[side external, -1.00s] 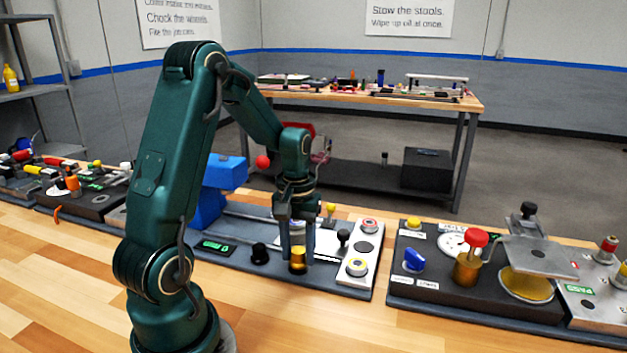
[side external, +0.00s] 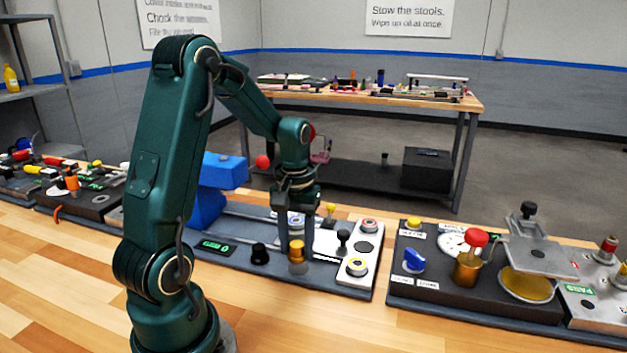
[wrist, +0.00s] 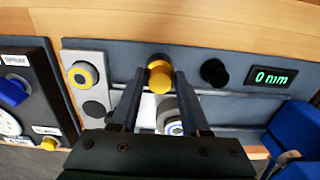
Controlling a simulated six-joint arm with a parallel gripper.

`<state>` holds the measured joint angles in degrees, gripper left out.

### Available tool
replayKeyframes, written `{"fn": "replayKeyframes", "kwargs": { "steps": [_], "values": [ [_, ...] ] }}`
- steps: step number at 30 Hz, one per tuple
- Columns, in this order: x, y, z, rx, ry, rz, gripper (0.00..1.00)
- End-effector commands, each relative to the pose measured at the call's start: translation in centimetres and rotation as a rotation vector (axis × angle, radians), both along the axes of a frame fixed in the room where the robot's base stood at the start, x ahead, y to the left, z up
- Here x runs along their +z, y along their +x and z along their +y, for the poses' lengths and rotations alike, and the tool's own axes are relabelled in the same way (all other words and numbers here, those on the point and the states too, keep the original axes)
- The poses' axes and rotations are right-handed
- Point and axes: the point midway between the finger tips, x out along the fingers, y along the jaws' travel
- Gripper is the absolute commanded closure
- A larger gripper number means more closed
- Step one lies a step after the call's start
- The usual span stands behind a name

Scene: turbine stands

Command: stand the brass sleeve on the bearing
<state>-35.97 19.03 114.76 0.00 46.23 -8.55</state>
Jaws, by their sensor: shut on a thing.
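The brass sleeve (side external: 297,250) is a short gold cylinder. It is between the fingertips of my gripper (side external: 297,248), low over the dark blue-grey base plate. The wrist view shows the sleeve (wrist: 160,84) pinched between both fingertips (wrist: 160,74). My gripper is shut on it, and the sleeve looks upright. A pale round part with a blue ring (wrist: 173,128), which looks like the bearing, lies behind the sleeve, nearer my palm. It shows between the fingers in the side view (side external: 297,221). The sleeve is apart from it. Its lower edge is hard to make out.
A black knob (side external: 260,253) and a green "0 mm" display (wrist: 270,76) are beside the sleeve. A blue block (side external: 207,205) rises at the left. A white panel with a yellow-ringed button (side external: 357,267) is at right. The wooden bench front (side external: 260,318) is clear.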

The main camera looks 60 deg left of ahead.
Motion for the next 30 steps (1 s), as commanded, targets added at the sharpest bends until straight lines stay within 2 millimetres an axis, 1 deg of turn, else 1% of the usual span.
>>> {"fn": "replayKeyframes", "kwargs": {
  "steps": [2,5,12,18,24,28,30],
  "values": [
    [0.8,0.1,0.1,-0.016,0.002,-0.004,1.0],
    [2.0,0.8,0.8,-0.031,0.004,-0.006,1.0],
    [5.9,2.6,3.9,-0.042,0.003,-0.005,1.0],
    [8.5,3.4,6.3,-0.031,0.002,-0.002,1.0],
    [9.7,3.8,7.9,-0.01,0.0,0.0,1.0],
    [9.7,3.9,8.5,0.001,-0.001,0.001,1.0],
    [9.3,3.7,8.6,0.008,-0.002,0.002,1.0]
  ]
}}
